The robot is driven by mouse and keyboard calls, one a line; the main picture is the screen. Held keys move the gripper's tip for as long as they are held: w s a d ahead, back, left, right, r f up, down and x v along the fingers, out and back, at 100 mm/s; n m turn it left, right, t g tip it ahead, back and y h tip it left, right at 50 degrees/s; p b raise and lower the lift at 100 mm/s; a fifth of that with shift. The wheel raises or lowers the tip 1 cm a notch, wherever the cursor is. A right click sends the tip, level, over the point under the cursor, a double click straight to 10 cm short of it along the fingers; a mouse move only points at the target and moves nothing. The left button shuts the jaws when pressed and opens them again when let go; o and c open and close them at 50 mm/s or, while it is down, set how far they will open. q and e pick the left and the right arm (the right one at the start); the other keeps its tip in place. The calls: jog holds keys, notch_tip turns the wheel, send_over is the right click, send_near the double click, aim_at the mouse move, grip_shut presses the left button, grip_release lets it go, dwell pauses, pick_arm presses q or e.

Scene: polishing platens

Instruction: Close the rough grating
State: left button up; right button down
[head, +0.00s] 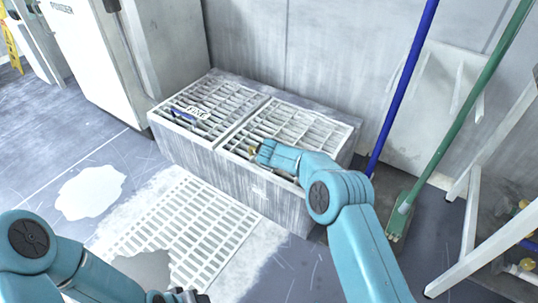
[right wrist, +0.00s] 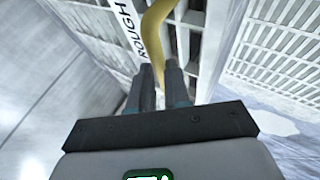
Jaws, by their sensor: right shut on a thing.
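The right-hand grating (head: 300,126) lies in the top of a grey concrete box (head: 265,195). I cannot tell whether it sits flush or slightly raised. In the right wrist view, a white strip lettered ROUGH (right wrist: 130,30) runs along a slatted grating (right wrist: 200,30), beside a curved yellow handle (right wrist: 153,30). My right gripper (head: 254,149) is at the front left of that grating. In the right wrist view its two fingers (right wrist: 160,85) are shut on the yellow handle. My left gripper (head: 180,296) is low at the bottom edge, away from the box, its jaw gap unclear.
A second grating (head: 212,98) with a small label covers the box's left half. A blue pole (head: 402,90) and a green broom (head: 450,120) lean at the right near a white rack (head: 470,220). A white cabinet (head: 95,50) stands left. Open floor lies in front, with a pale puddle (head: 90,190).

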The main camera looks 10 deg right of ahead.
pick_arm(q)
jog(key=shift+f, duration=0.1)
pick_arm(e)
jog(key=shift+s+a+f, duration=0.3)
jog(key=shift+f, duration=0.35)
jog(key=shift+s+a+f, duration=0.25)
jog(key=shift+f, duration=0.35)
jog(key=c, duration=1.2)
grip_release()
jog(key=shift+f, duration=0.1)
jog(key=shift+o, duration=0.5)
jog(key=shift+w+f, duration=0.1)
jog(key=shift+f, duration=0.05)
pick_arm(q)
jog(key=shift+w+f, duration=0.1)
pick_arm(e)
jog(key=shift+d, duration=0.1)
jog(key=shift+s+r, duration=0.25)
jog(key=shift+r, duration=0.1)
pick_arm(q)
jog(key=shift+s+d+r+g+p, duration=0.2)
jog(key=shift+s+r+g+p, duration=0.1)
jog(key=shift+s+r+p, duration=0.65)
pick_arm(e)
jog(key=w+r+v, duration=0.1)
jog(key=v, duration=1.5)
